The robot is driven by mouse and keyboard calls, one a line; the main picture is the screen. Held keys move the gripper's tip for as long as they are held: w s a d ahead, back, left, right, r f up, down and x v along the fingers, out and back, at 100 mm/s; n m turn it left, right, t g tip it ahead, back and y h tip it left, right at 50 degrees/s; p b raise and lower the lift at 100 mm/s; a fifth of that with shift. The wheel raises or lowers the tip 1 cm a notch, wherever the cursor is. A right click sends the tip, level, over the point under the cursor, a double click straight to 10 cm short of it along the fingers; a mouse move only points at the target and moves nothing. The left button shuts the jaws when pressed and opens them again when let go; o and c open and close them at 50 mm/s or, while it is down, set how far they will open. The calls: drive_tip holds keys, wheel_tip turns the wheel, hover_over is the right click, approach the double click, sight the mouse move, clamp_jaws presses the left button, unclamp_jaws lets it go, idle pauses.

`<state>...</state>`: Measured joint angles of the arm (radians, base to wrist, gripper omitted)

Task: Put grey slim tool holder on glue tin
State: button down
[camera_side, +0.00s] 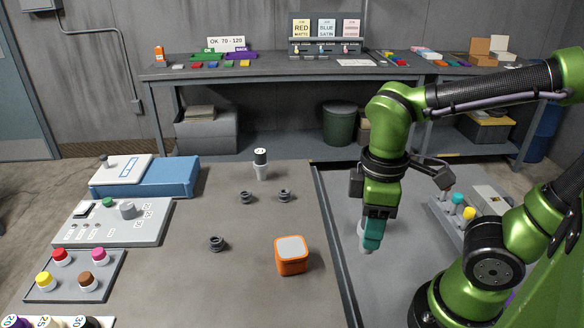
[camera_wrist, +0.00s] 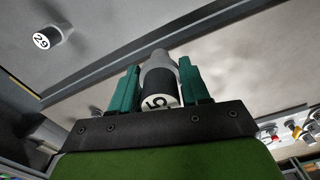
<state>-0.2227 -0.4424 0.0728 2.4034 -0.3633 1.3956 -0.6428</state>
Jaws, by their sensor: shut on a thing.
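My gripper (camera_side: 372,232) hangs over the grey surface right of the dark rail. Its teal fingers (camera_wrist: 160,88) are shut on a slim light-grey tool holder (camera_side: 364,240). In the wrist view this holder (camera_wrist: 158,82) has a black band and a white numbered end face, with the grey part pointing away from the palm. In the side view the fingers hide much of it. The orange rounded box with a grey top, seemingly the glue tin (camera_side: 291,256), stands on the table left of the rail, apart from my gripper. I see no label on it.
Another pale holder with a black band (camera_side: 261,165) stands at the table's back. Small dark round parts (camera_side: 217,243) lie around the middle. A button panel (camera_side: 72,275) and blue-and-white device (camera_side: 147,177) are at left. The raised rail (camera_side: 335,245) separates table and gripper side.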

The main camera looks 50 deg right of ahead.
drive_tip(key=shift+w+a+f, duration=0.75)
drive_tip(key=shift+w+f, duration=0.05)
drive_tip(key=shift+w, duration=1.5)
drive_tip(key=shift+w+a+f, duration=0.75)
drive_tip(key=shift+w+f, duration=0.1)
drive_tip(key=shift+w, duration=1.4)
drive_tip(key=shift+w+a+f, duration=0.75)
drive_tip(key=shift+w+f, duration=0.05)
drive_tip(key=shift+w, duration=1.5)
drive_tip(key=shift+f, duration=0.15)
drive_tip(key=c, duration=0.5)
unclamp_jaws()
wheel_tip(320, 180, up, 12)
drive_tip(key=shift+s+d+f+m+t+y, duration=0.15)
drive_tip(key=shift+s+d+m+t+y, duration=0.2)
drive_tip(key=shift+s+d+m+t, duration=1.15)
drive_tip(key=shift+s+d+f+m+t+y, duration=0.15)
drive_tip(key=shift+s+d+m+t+y, duration=0.15)
drive_tip(key=shift+s+d+m+t, duration=1.2)
drive_tip(key=shift+s+d+f+m+t+y, duration=0.15)
drive_tip(key=shift+s+d+m+t+y, duration=0.35)
drive_tip(key=shift+s+m, duration=1.1)
